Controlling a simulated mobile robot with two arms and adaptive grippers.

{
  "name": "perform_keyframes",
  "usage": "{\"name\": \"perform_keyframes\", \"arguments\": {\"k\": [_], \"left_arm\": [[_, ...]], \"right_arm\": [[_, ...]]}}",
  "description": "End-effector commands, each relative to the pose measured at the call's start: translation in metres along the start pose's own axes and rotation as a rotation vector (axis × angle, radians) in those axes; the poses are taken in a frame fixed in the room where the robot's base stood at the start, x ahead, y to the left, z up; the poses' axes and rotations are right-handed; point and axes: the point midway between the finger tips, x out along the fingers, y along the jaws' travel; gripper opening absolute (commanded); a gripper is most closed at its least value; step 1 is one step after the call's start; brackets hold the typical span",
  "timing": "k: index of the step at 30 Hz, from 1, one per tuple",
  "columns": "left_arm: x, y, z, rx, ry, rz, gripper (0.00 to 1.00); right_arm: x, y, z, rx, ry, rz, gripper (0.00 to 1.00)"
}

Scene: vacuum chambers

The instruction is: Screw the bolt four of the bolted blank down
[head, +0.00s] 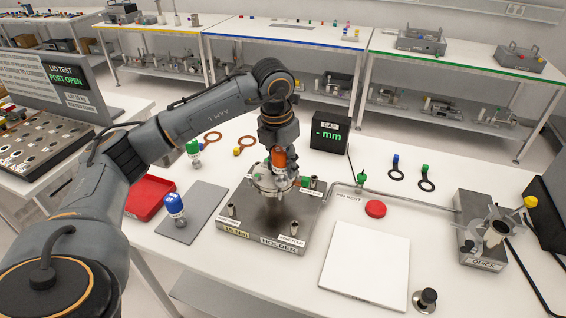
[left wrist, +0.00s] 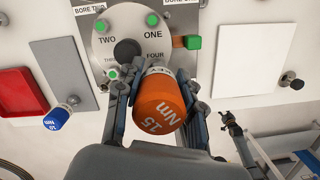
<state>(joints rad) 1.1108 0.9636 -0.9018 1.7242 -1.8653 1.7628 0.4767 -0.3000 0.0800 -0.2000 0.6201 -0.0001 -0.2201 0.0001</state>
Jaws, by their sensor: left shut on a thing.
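My left gripper (head: 279,168) is shut on the orange 15 Nm key (head: 279,157); in the left wrist view the key (left wrist: 158,98) sits between both fingers. The key is over the FOUR position of the round grey blank (head: 262,184), hiding bolt four. Whether the key touches the bolt cannot be told. In the left wrist view the blank (left wrist: 128,20) shows green heads near ONE (left wrist: 152,20), TWO (left wrist: 100,25) and THREE (left wrist: 112,74). The blank stands over the holder (head: 245,228). A dark gripper, likely my right one (left wrist: 230,120), shows at the lower right.
A blue-capped key (head: 175,205) is on a grey mat (head: 207,197), beside a red tray (head: 150,190). A white pad (head: 365,262) and a dark knob (head: 425,299) are right of the holder. The gap display (head: 331,127) stands behind; the QUICK fixture (head: 485,250) is far right.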

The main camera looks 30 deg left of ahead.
Motion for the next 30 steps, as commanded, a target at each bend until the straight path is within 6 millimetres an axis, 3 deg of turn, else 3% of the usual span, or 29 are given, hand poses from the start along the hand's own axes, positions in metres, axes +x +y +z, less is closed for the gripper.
{"name": "perform_keyframes", "arguments": {"k": [7,19,30], "left_arm": [[0.003,-0.001,-0.002,0.058,0.006,-0.009,0.00],[0.005,-0.004,-0.003,0.558,0.008,-0.080,0.00],[0.006,-0.005,-0.004,0.605,0.011,-0.087,0.00]], "right_arm": [[0.003,0.000,0.000,0.000,0.000,0.000,0.40],[0.013,0.000,0.001,0.000,0.000,0.000,0.40],[0.013,0.000,0.001,0.000,0.000,0.000,0.40]]}}
